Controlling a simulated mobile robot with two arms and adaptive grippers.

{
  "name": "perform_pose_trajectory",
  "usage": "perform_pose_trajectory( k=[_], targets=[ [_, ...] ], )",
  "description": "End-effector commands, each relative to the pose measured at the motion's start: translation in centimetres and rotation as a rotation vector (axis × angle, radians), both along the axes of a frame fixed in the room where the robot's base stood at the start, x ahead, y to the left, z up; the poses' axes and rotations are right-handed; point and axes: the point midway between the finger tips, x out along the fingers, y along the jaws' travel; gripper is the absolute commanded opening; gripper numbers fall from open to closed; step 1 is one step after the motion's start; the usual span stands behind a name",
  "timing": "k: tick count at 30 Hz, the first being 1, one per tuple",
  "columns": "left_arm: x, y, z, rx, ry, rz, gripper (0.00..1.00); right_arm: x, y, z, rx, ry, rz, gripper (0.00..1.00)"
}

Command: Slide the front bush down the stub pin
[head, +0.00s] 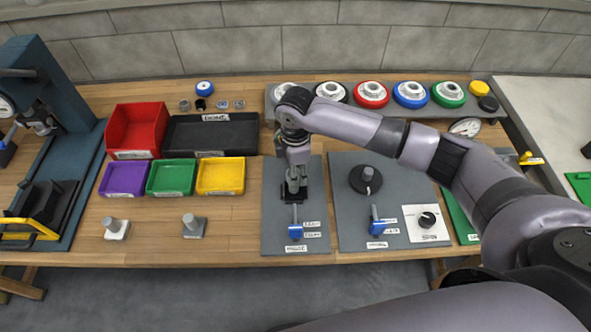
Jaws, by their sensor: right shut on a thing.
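My right gripper (295,182) reaches down from above onto a black fixture (312,191) on the left grey board. It is shut on a small grey piece between its fingers, taken to be the front bush. The fingers hide most of that piece, and I cannot tell how far down it sits. The stub pin under the fingers is hidden or too small to make out. A grey rod with a blue end (295,231) lies in front of the fixture. My left gripper is not in view.
Red (135,127), purple (124,178), green (170,177) and yellow (220,176) bins stand to the left. Two grey posts on plates (116,230) (193,228) stand near the front edge. A right-hand grey board (345,215) holds a black round base (362,185).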

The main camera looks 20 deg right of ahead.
Motion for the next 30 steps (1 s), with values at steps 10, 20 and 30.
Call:
perform_pose_trajectory(
  k=[10, 20, 30],
  targets=[
    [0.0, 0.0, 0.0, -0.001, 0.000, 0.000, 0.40, 0.0, 0.0, -0.6, 0.001, 0.000, 0.001, 0.01],
    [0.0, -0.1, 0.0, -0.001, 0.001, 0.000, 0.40, 0.0, 0.0, -1.1, 0.000, 0.000, 0.000, 0.01],
    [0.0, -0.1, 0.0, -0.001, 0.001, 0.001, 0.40, 0.0, 0.0, -1.2, 0.000, 0.000, 0.000, 0.01]
  ],
)
